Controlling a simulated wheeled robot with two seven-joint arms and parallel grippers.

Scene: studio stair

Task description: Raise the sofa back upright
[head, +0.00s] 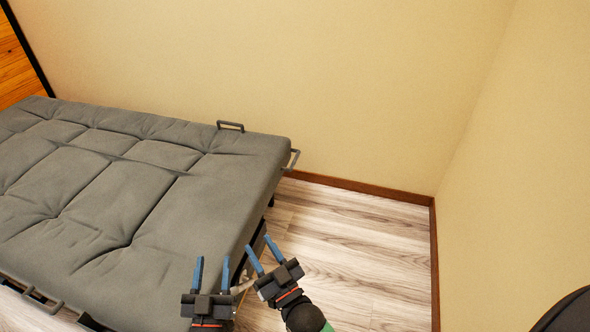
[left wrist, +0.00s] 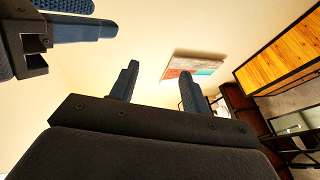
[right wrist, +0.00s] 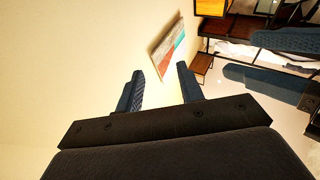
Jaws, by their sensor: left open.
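The grey sofa (head: 90,190) lies flat like a bed, its tufted cushion level, on the left of the head view. Grey bar handles show at its far edge (head: 230,126), at its far right corner (head: 294,160) and at its near left edge (head: 42,299). My left gripper (head: 212,258) is open and empty, in front of the sofa's near right edge in the picture. My right gripper (head: 259,243) is open and empty, close to its right. Neither holds a handle. Each wrist view shows its own fingers apart with nothing between them.
Beige walls meet at the right corner. Bare wood floor (head: 350,235) lies between the sofa and the right wall. A wooden panel (head: 15,65) stands at the far left. The wrist views show a picture (right wrist: 167,47) on the wall and shelving (left wrist: 280,55).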

